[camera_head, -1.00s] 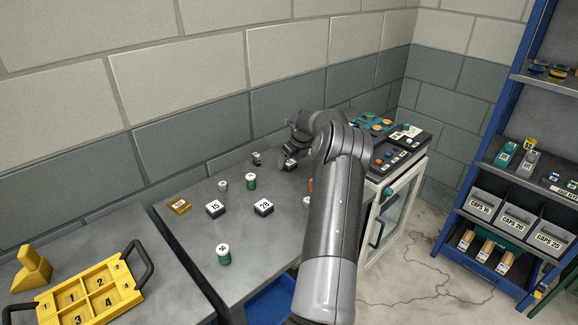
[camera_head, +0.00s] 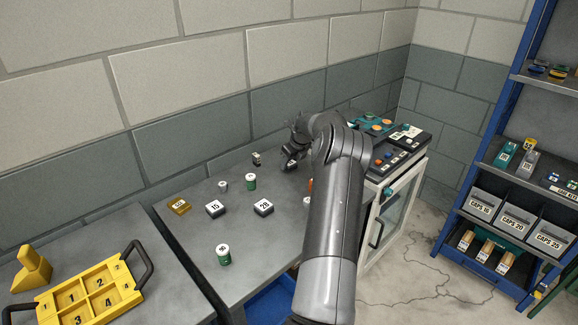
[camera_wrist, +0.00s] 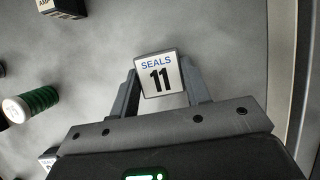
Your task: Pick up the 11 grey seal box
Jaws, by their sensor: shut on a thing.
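The 11 seal box (camera_wrist: 159,75) shows in the wrist view with a white label reading SEALS 11. My gripper (camera_wrist: 160,88) is shut on it, with one finger on each side of the box. In the head view my gripper (camera_head: 289,164) is over the far part of the grey table near the wall, and the box cannot be made out there. I cannot tell whether the box touches the table.
On the table (camera_head: 228,275) stand a green-and-white spool (camera_head: 250,181), a 15 box (camera_head: 215,208), a 28 box (camera_head: 263,207) and a yellow box (camera_head: 179,206). A yellow tray (camera_head: 92,291) lies left. A control panel (camera_head: 398,150) stands right of my gripper.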

